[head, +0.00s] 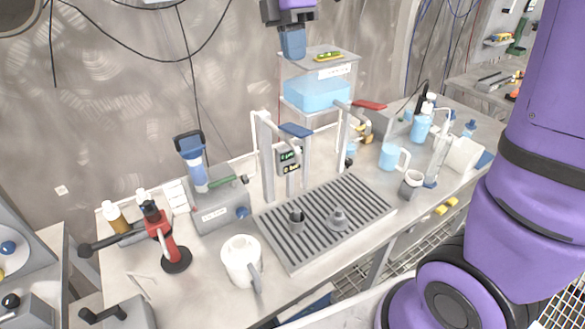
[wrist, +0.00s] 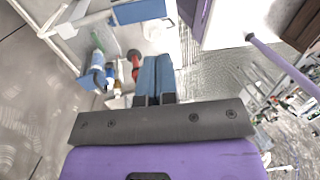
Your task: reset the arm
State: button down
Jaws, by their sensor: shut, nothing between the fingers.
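My gripper (head: 293,43) is at the top middle of the head view, pointing down, with its blue fingers together and nothing between them. It hangs in the air in front of the wall, above the clear tank of blue liquid (head: 318,92). In the wrist view my gripper (wrist: 154,62) shows its two blue fingers side by side and touching. My purple arm fills the right side of the head view.
The bench holds a slatted drain tray (head: 290,258) with small metal parts, a white pitcher (head: 241,262), a red-handled tool (head: 166,238), a blue-capped device (head: 194,163) and a beaker of blue liquid (head: 389,155). Cables hang along the wall. A second bench stands at the far right.

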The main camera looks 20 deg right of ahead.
jog(key=shift+s, duration=0.1)
jog(key=s+d+m+t, duration=0.4)
jog(key=s+m, duration=0.6)
jog(key=s+d+m+t, duration=0.4)
jog(key=s+d+m, duration=0.1)
jog(key=s+m, duration=0.5)
jog(key=shift+s+f+y, duration=0.3)
jog(key=shift+s+f, duration=0.1)
jog(key=shift+f, duration=0.05)
